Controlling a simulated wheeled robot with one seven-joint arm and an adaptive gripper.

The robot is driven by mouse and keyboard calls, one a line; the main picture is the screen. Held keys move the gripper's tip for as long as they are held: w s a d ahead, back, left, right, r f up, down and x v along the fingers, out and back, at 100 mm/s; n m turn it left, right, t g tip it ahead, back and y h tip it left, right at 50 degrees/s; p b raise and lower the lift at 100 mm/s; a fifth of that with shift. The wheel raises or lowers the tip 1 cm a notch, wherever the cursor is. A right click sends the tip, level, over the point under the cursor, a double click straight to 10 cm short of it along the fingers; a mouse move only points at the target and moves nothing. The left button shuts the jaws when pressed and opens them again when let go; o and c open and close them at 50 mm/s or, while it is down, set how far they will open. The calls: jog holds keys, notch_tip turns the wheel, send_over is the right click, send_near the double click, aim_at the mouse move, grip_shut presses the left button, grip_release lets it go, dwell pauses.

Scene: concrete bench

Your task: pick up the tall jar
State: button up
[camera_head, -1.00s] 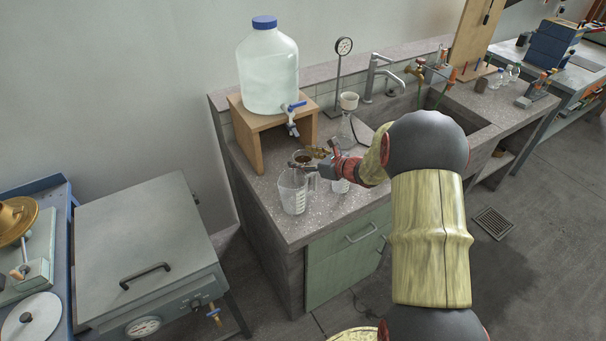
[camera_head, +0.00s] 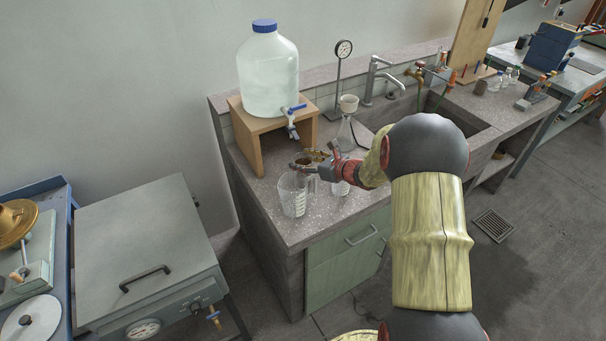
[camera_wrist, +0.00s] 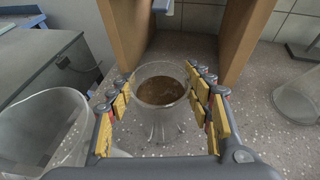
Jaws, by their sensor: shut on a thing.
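The tall jar is a clear glass vessel with brown contents, and it stands out in the middle of the wrist view (camera_wrist: 158,112). In the head view its brown top (camera_head: 303,161) shows just behind a clear measuring beaker. My gripper (camera_wrist: 160,84) has its yellow-padded fingers on the left and right sides of the jar, shut on it near the rim. In the head view my gripper (camera_head: 314,158) reaches in from the right over the bench. The jar looks upright. I cannot tell whether its base touches the bench.
The clear beaker (camera_head: 293,196) stands close by, at the left in the wrist view (camera_wrist: 40,128). A wooden stand (camera_head: 246,139) with a large water jug (camera_head: 267,75) is behind. A conical flask with a funnel (camera_head: 347,128) is to the right. The sink lies further right.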

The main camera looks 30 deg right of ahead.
jog(key=shift+c, duration=1)
